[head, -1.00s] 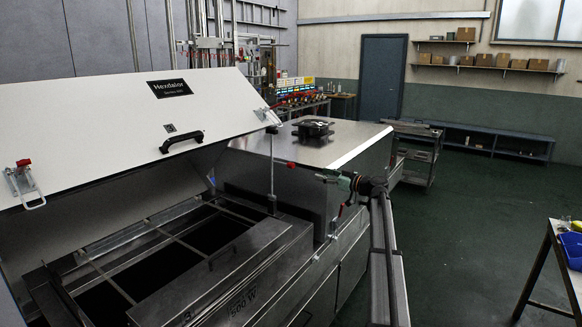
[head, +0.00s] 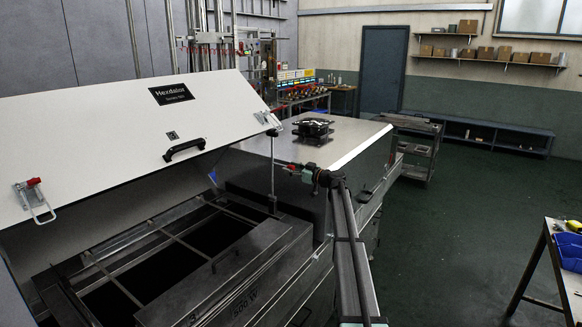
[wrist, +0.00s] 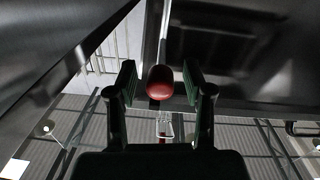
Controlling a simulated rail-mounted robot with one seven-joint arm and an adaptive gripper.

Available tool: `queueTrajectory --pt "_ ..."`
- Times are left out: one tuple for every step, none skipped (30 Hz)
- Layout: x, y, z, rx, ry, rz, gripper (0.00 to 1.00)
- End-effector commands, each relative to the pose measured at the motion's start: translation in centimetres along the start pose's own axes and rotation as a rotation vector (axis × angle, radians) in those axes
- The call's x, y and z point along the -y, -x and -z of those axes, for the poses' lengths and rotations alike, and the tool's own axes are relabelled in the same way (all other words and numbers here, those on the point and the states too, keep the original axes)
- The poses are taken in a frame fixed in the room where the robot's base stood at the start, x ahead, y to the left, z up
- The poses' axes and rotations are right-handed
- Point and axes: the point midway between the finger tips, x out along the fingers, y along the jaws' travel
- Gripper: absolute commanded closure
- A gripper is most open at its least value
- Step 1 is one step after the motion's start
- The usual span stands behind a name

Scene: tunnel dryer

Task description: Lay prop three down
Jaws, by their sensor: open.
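A thin upright prop (head: 272,180) stands at the right end of the raised white lid (head: 110,125), reaching from the frame up to the lid's edge. No number is readable on it. A short bar runs from it toward my gripper (head: 297,170). In the wrist view a red knob (wrist: 160,83) on a grey rod lies between the two fingers of my gripper (wrist: 160,88). The jaws are open, with a gap visible on both sides of the knob. In the head view the knob is mostly hidden by my gripper.
The lid tilts open over the dark framed opening (head: 190,262). A steel housing (head: 260,155) with a black fan-like unit (head: 313,127) adjoins it. A red-tipped latch (head: 34,198) hangs at the lid's left.

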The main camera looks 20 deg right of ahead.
Motion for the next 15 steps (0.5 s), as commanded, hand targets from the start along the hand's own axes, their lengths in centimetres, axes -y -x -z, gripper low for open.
queueTrajectory --pt "-0.01 -0.28 0.04 0.0 0.0 0.0 0.48" --pt "0.0 -0.36 0.02 0.0 0.0 0.0 0.48" --pt "0.02 -0.43 -0.01 0.0 0.0 0.001 0.48" --pt "0.03 -0.46 -0.02 0.0 0.0 0.001 0.48" --pt "0.04 -0.47 -0.04 0.0 0.0 0.001 0.48" --pt "0.04 -0.47 -0.05 0.0 0.0 0.0 0.48" --pt "0.05 -0.46 -0.05 0.0 0.0 0.0 0.48" --pt "0.05 -0.45 -0.06 0.0 0.0 0.0 0.48" --pt "0.05 -0.44 -0.06 0.0 0.0 0.0 0.48" --pt "0.05 -0.44 -0.05 0.0 0.0 0.0 0.48" --pt "0.04 -0.44 -0.05 0.0 0.0 0.0 0.52" --pt "0.04 -0.43 -0.05 0.0 0.0 0.0 0.66" --pt "0.04 -0.43 -0.05 0.0 0.0 0.001 0.77" --pt "0.04 -0.43 -0.04 0.0 0.0 0.0 0.88" --pt "0.04 -0.42 -0.04 0.0 0.0 0.0 1.0"
